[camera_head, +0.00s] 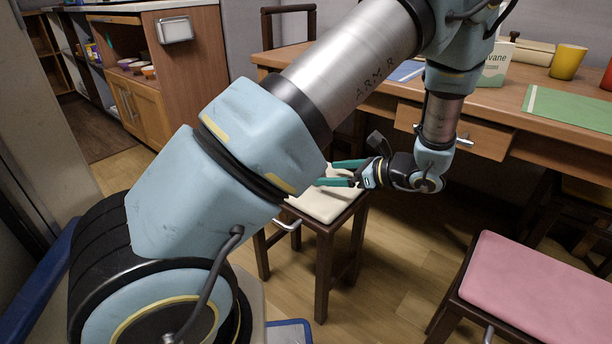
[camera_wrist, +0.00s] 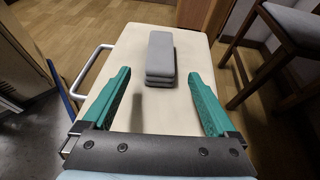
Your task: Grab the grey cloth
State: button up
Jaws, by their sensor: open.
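The grey cloth (camera_wrist: 160,58) shows in the wrist view as a folded, layered grey block. It lies on a cream-topped stool (camera_wrist: 195,45), which also shows in the head view (camera_head: 325,205). My gripper (camera_wrist: 163,85) is open, with one green finger to the left of the cloth and one to the right. The fingertips are roughly level with the cloth's near part in the picture, with a gap on both sides. In the head view my gripper (camera_head: 340,173) is over the stool, and the cloth cannot be made out there.
A pink-topped stool (camera_head: 545,285) stands at the right. A wooden table (camera_head: 490,95) behind holds a green mat (camera_head: 570,108), a yellow cup (camera_head: 567,62) and a carton (camera_head: 497,65). A metal handle (camera_wrist: 90,72) sticks out at the cream stool's left side. The cream top around the cloth is bare.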

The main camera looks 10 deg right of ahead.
aim_at(322, 173)
jog(key=b+x, duration=0.2)
jog(key=x, duration=0.4)
jog(key=shift+w, duration=0.1)
jog(key=c, duration=1.4)
